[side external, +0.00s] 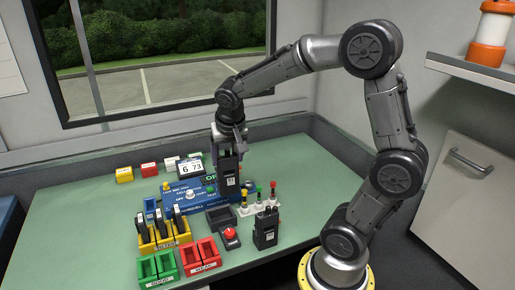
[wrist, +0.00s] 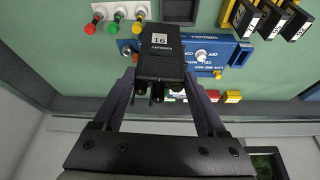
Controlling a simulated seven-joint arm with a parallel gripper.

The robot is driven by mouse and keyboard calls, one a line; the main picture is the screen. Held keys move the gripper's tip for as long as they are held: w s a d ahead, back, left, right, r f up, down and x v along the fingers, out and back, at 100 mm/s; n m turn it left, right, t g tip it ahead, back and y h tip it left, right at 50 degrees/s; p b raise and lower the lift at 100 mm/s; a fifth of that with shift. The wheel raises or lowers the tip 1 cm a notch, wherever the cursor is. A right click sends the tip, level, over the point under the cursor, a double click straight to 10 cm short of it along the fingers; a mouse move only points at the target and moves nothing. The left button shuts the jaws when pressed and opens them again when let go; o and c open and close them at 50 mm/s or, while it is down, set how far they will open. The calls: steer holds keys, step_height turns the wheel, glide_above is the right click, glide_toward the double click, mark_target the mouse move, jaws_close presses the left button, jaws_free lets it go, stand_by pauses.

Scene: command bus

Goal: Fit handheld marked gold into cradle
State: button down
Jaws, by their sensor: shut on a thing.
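My gripper (side external: 230,141) is shut on a black handheld (side external: 230,178) and holds it upright above the table, near the right end of the blue console. In the wrist view the handheld (wrist: 160,52) sits between the two fingers (wrist: 164,85), with a white number label on its face. I see no gold mark on it. A second black handheld (side external: 266,229) stands on the table, front right. A dark open tray (side external: 219,221) lies below and left of the held handheld; I cannot tell whether it is the cradle.
The blue console (side external: 186,199) has a white knob. A yellow rack (side external: 165,240) holds several black packs. Green bins (side external: 156,269) and red bins (side external: 200,259) line the front. A red button (side external: 230,233) and several colour-topped posts (side external: 259,196) stand close by. The right tabletop is clear.

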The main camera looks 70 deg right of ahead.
mark_target(218, 171)
steer(key=shift+n, duration=0.6)
steer(key=shift+w+a+f, duration=0.25)
steer(key=shift+a+f, duration=0.25)
steer(key=shift+f, duration=0.5)
steer(key=shift+w+a+f, duration=0.3)
steer(key=shift+a+f, duration=0.25)
steer(key=shift+f, duration=0.45)
steer(key=shift+w+a+f, duration=0.25)
steer(key=shift+a+f, duration=0.25)
steer(key=shift+f, duration=2.7)
jaws_free()
steer(key=shift+s, duration=0.1)
steer(key=shift+r, duration=3.55)
